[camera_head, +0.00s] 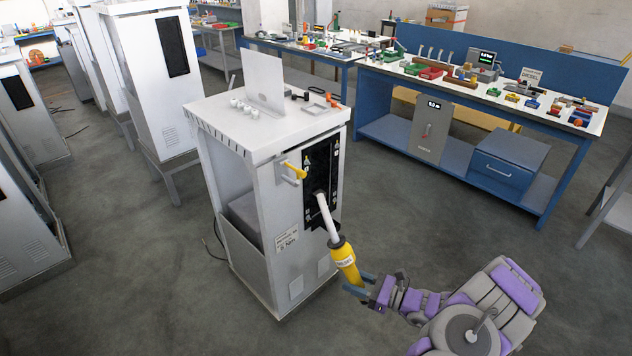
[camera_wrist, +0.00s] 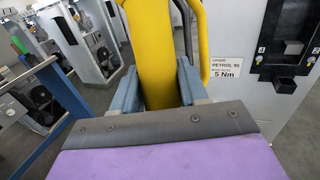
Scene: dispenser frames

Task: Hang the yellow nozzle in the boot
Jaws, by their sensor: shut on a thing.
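The yellow nozzle (camera_head: 344,262) has a yellow body and a long pale spout pointing up and left. My gripper (camera_head: 359,284) is shut on the lower part of its body. In the wrist view the yellow body (camera_wrist: 160,55) sits between the two blue-grey fingers of my gripper (camera_wrist: 158,90). The black boot panel (camera_head: 323,160) is on the front of the white dispenser (camera_head: 272,225). The spout tip overlaps the panel's lower half in the head view; whether it is inside an opening cannot be told. The boot panel also shows in the wrist view (camera_wrist: 287,68), right of the nozzle.
A yellow lever (camera_head: 294,170) sticks out from the dispenser beside the panel. Small parts and an upright plate (camera_head: 262,80) stand on its top. A blue workbench (camera_head: 470,160) with tools is at the back right. Other white cabinets (camera_head: 165,80) stand left. The floor in front is clear.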

